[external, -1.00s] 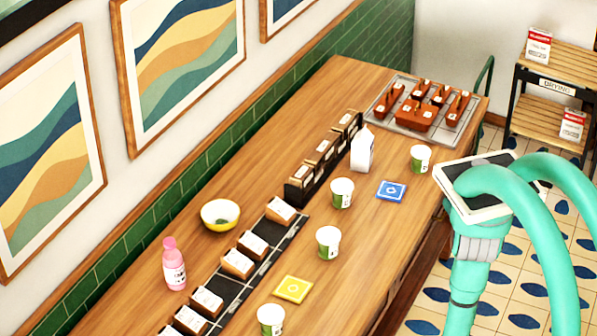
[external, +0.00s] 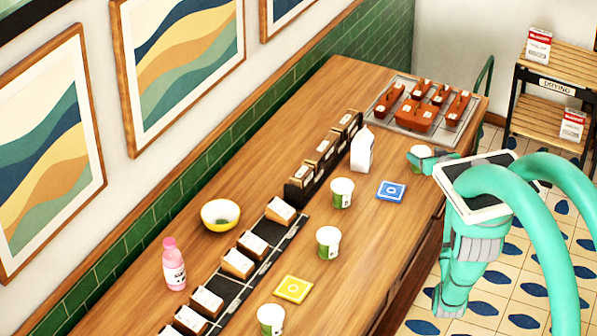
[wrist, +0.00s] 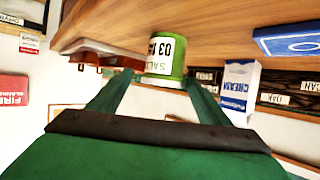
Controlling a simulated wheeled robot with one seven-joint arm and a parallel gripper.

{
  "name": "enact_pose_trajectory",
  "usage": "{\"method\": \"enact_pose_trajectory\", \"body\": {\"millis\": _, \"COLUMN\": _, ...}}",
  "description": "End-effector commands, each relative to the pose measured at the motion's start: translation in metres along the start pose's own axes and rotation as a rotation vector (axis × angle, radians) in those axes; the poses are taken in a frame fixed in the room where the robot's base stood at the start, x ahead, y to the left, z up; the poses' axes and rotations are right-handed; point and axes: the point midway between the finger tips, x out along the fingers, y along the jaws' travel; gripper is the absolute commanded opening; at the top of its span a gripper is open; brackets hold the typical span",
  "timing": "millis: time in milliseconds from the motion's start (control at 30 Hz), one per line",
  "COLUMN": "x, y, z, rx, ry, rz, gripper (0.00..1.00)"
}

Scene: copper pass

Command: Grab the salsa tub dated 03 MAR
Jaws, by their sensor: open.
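The salsa tub (wrist: 165,57), white and green with a label whose readable part says "03 M", shows upside down in the wrist view. In the external view the same tub (external: 421,151) stands at the table's right edge, partly covered by my gripper (external: 420,161). In the wrist view my gripper (wrist: 159,80) is open, with one finger on each side of the tub's lower picture half. I cannot tell whether the fingers touch it. Similar tubs stand nearer along the table: one (external: 342,192), another (external: 328,242) and a third (external: 271,319). Their dates are unreadable.
A white cream carton (external: 362,150) and a blue coaster (external: 391,191) are left of the tub. A metal tray (external: 405,127) with brown blocks lies behind it. A black rack (external: 297,190), yellow bowl (external: 220,214) and pink bottle (external: 174,264) are farther left.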

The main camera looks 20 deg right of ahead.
Motion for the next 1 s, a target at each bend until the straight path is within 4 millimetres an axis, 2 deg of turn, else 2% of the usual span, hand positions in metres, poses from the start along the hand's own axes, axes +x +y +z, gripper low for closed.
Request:
{"method": "enact_pose_trajectory", "body": {"millis": 267, "x": 0.02, "y": -0.001, "z": 0.0, "rx": 0.0, "ry": -0.001, "rz": 0.0, "gripper": 0.71}}
{"method": "enact_pose_trajectory", "body": {"millis": 600, "x": 0.062, "y": -0.005, "z": 0.0, "rx": 0.0, "ry": 0.001, "rz": 0.0, "gripper": 0.71}}
{"method": "enact_pose_trajectory", "body": {"millis": 900, "x": 0.066, "y": -0.005, "z": 0.0, "rx": 0.0, "ry": 0.001, "rz": 0.001, "gripper": 0.71}}
{"method": "enact_pose_trajectory", "body": {"millis": 1000, "x": 0.066, "y": -0.005, "z": 0.0, "rx": 0.001, "ry": 0.001, "rz": 0.001, "gripper": 0.47}}
